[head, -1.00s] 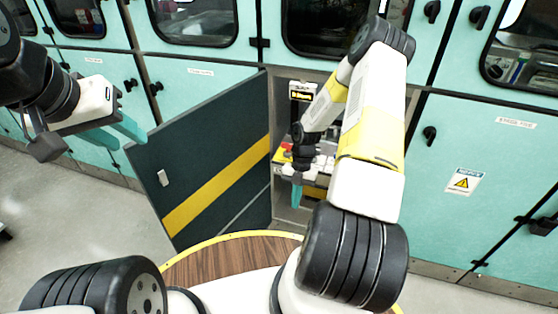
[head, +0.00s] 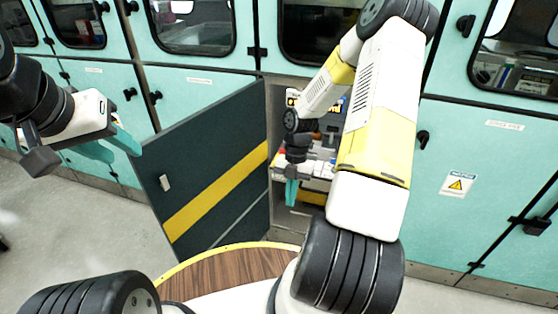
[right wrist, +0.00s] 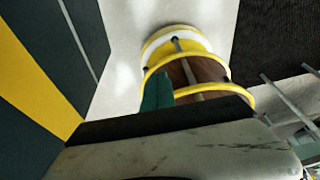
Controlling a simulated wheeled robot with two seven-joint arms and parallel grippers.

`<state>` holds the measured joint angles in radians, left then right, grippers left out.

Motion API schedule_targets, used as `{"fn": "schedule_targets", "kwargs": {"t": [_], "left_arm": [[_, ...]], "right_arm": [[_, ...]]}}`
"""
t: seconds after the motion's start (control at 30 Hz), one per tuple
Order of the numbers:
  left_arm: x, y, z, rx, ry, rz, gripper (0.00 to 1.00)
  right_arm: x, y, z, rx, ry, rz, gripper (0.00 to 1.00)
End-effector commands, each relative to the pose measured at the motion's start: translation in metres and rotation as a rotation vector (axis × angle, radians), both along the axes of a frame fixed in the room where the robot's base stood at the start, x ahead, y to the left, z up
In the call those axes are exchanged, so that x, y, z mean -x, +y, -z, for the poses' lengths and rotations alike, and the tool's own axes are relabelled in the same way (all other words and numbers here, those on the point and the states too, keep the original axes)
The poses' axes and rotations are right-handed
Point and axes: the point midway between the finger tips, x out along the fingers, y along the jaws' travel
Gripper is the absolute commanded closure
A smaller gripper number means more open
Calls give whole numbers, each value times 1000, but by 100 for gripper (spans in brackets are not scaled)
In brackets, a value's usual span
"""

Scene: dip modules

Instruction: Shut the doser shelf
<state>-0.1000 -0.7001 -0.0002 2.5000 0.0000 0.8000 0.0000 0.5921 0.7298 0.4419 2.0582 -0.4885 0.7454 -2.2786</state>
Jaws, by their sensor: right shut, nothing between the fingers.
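The doser shelf (head: 318,172) is inside the open cabinet in the head view. It carries white, red and yellow parts, and my right arm hides some of it. My right gripper (head: 291,192) has teal fingers pointing down at the shelf's left front, beside the open door. It is shut and empty; I cannot tell whether it touches the shelf. One teal finger (right wrist: 157,92) shows in the right wrist view. My left gripper (head: 108,147) is at the left, well away from the shelf, with its teal fingers apart and nothing visible between them.
The dark cabinet door (head: 215,140) with a yellow stripe stands wide open left of the shelf. Closed teal cabinets (head: 470,190) line the wall. My own round wooden base top is in front. Grey floor (head: 80,215) is clear at the left.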

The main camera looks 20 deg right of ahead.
Motion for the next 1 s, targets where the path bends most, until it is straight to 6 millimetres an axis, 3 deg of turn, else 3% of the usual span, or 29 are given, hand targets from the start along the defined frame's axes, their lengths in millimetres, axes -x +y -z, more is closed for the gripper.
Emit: {"fn": "schedule_targets", "kwargs": {"t": [0.1,0.3,0.53,0.63,0.83,0.9,1.0], "left_arm": [[0,0,0,0,0,0,64],[0,0,0,0,0,0,64],[0,0,0,0,0,0,64],[0,0,0,0,0,0,64],[0,0,0,0,0,0,64],[0,0,0,0,0,0,64],[0,0,0,0,0,0,64]], "right_arm": [[-3,-1,-26,73,-15,110,100],[-4,-3,-60,156,-35,292,100],[-4,-3,-80,199,-53,407,100],[-20,-11,-70,212,-100,388,100],[-106,-55,-15,275,-344,143,100],[-129,-66,-4,296,-411,52,100],[-147,-75,6,311,-463,-29,100]]}}
